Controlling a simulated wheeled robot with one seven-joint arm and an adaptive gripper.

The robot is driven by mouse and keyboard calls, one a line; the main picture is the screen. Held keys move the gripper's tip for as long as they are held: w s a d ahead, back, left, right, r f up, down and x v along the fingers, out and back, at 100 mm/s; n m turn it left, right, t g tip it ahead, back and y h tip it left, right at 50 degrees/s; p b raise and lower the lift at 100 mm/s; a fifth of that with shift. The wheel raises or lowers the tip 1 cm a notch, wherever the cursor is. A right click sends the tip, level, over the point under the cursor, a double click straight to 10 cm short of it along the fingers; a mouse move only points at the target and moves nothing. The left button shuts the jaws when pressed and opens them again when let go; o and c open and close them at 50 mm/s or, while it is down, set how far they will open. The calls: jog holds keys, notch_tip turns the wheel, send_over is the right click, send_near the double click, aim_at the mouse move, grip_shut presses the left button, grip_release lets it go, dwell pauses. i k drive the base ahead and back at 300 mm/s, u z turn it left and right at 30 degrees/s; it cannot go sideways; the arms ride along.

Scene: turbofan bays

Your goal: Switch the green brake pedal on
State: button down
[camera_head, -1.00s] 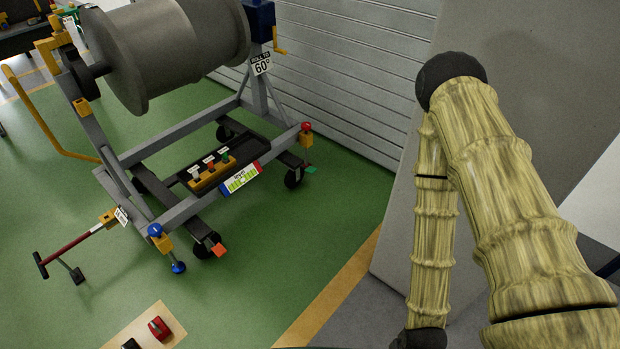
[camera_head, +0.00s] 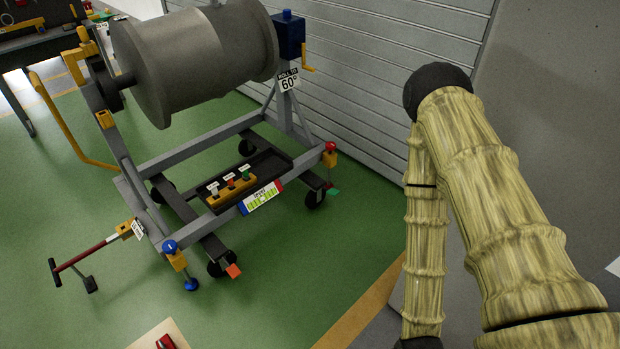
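The green brake pedal (camera_head: 333,190) is a small flat tab low at the right caster of the grey wheeled stand (camera_head: 205,143). It sits just above the green floor, below a red-topped yellow jack (camera_head: 329,153). An orange-red pedal (camera_head: 233,270) sticks out at the front caster. The pedal is too small to tell which way it is set. My arm fills the right side, bending down out of the bottom edge. My gripper is not in view, and the pedal is well left of the arm.
The stand carries a large grey drum (camera_head: 195,62) and a tray with several coloured switches (camera_head: 231,188). A red tow bar (camera_head: 85,256) projects left. A slatted wall (camera_head: 375,75) stands behind. Green floor is clear between stand and arm. A light board (camera_head: 150,340) lies at the bottom.

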aim_at(333, 192)
jog(key=u, duration=0.2)
jog(key=i, duration=1.1)
jog(key=z, duration=0.1)
